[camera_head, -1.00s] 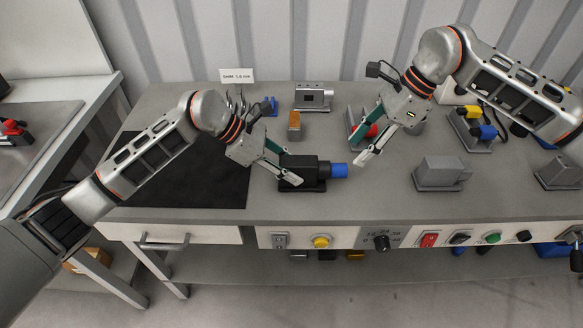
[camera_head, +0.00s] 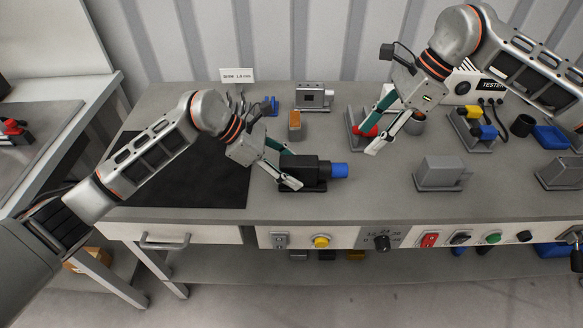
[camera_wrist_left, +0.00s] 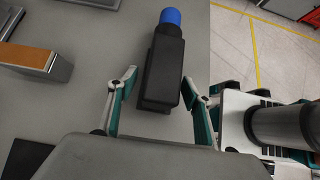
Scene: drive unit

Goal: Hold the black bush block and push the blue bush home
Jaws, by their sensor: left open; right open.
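The black bush block (camera_head: 310,172) sits on the bench near its front edge, and it also shows in the left wrist view (camera_wrist_left: 163,75). The blue bush (camera_head: 339,170) sticks out of the block's right end, with a length of it showing; in the left wrist view the bush (camera_wrist_left: 170,17) is at the block's far end. My left gripper (camera_head: 288,168) is open, with its fingers on either side of the block's left end; the left wrist view shows gaps beside the block (camera_wrist_left: 163,95). My right gripper (camera_head: 380,140) is open and empty, up and right of the bush.
A grey fixture with a red part (camera_head: 362,128) stands behind my right gripper. A grey block (camera_head: 440,174) stands to the right. An orange-topped block (camera_head: 295,124) is behind the bush block. A black mat (camera_head: 190,175) lies left. Bench between bush and grey block is clear.

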